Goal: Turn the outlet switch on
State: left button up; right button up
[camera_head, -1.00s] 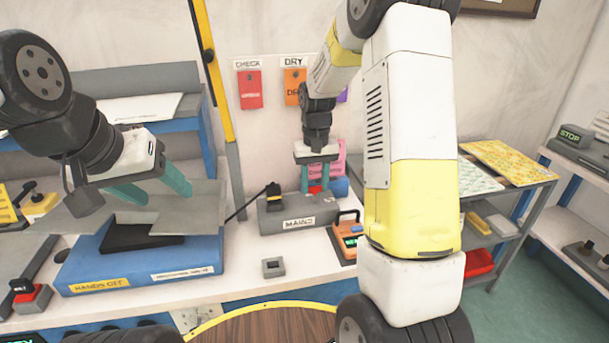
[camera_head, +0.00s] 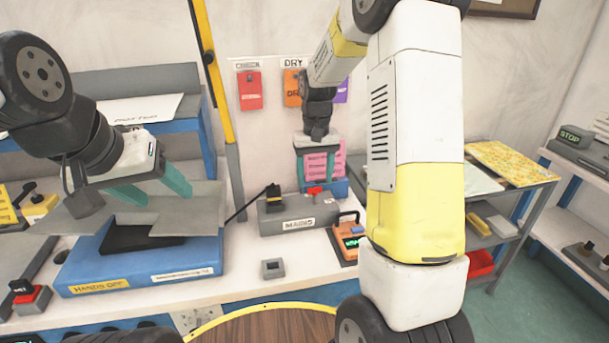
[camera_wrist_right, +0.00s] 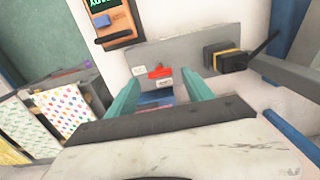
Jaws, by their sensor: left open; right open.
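The outlet is a grey box marked MAINS (camera_head: 290,217) on the white bench. A black plug with a yellow band (camera_head: 273,196) sits in its left part. Its small red switch (camera_head: 315,190) is at the right end. My right gripper (camera_head: 317,174) is open and empty just above and behind the switch. In the right wrist view the outlet (camera_wrist_right: 185,50) lies ahead, with the red switch (camera_wrist_right: 160,72) between and beyond the two open fingers (camera_wrist_right: 163,86). I cannot tell the switch's position. My left gripper (camera_head: 152,192) is open over a blue box on the left.
An orange device with a lit display (camera_head: 348,238) stands right of the outlet. A small grey socket block (camera_head: 273,268) lies in front. The blue HANDS OFF box (camera_head: 100,270) is at left. Red and orange tags (camera_head: 250,90) hang on the wall.

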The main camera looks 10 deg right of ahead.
jog(key=shift+r, duration=2.4)
